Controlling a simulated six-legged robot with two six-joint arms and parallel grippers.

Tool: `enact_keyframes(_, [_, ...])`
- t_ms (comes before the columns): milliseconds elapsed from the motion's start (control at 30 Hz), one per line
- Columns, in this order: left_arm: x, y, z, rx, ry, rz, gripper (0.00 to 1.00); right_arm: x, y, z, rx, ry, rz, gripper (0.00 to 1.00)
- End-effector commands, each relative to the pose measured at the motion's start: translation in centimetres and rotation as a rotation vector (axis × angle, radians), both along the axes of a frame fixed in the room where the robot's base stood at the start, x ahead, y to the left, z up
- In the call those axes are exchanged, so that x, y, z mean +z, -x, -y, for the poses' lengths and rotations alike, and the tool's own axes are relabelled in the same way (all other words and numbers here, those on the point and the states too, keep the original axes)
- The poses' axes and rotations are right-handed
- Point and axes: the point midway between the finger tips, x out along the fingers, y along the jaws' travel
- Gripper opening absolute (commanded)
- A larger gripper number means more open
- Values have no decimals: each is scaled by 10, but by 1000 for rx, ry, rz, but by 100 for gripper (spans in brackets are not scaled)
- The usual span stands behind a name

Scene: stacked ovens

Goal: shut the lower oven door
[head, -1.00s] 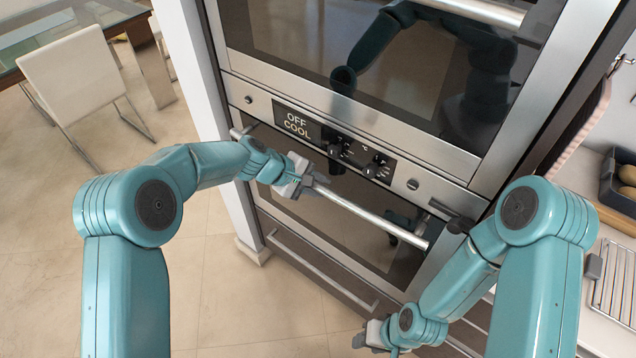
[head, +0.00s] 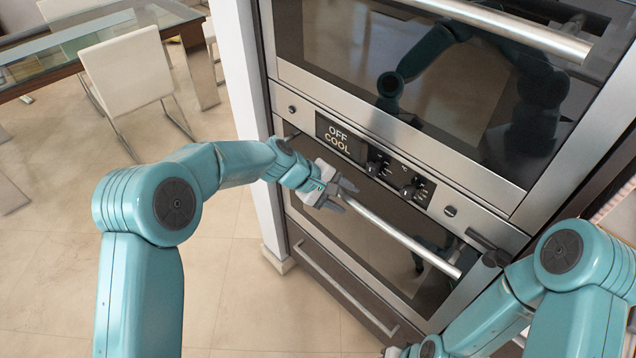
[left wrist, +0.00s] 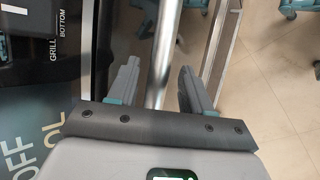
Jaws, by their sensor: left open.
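The lower oven door (head: 377,257) has dark glass and a long steel handle bar (head: 405,238). A dark band lies between the bar and the control panel above; I cannot tell how far the door stands open. My left gripper (head: 345,196) is open at the left part of the bar. In the left wrist view the bar (left wrist: 163,50) runs between the two spread fingers (left wrist: 158,85), with space on both sides. My right gripper (head: 396,351) is barely in view at the bottom edge, its fingers mostly cut off.
The control panel (head: 450,195) reads "OFF COOL" and has two knobs. The upper oven (head: 420,80) is shut above it. A drawer (head: 345,292) lies below. A white chair (head: 130,75) and glass table (head: 70,45) stand at left; the floor between is clear.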

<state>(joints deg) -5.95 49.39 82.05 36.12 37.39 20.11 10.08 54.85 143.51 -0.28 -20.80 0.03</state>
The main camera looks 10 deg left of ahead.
Motion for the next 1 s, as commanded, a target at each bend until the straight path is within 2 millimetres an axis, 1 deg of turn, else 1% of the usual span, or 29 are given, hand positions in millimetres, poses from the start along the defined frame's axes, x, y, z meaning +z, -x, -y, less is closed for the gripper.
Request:
enact_keyframes(33, [9,2,-11,4,0,5,49,-5,0,0,0,0,0,43])
enact_keyframes(100, [22,7,-24,4,0,5,49,-8,0,0,0,0,0,43])
enact_keyframes(300, [59,19,-58,3,0,2,49,-15,0,0,0,0,0,43])
enact_keyframes(400, [73,25,-71,2,0,2,49,-17,0,0,0,0,0,43])
enact_keyframes(500, [83,28,-80,2,0,-1,49,-18,0,0,0,0,0,43])
enact_keyframes(700, [90,31,-87,-1,-1,-2,49,-18,0,0,0,0,0,43])
enact_keyframes(1000, [91,31,-87,-1,-1,-2,49,-18,0,0,0,0,0,43])
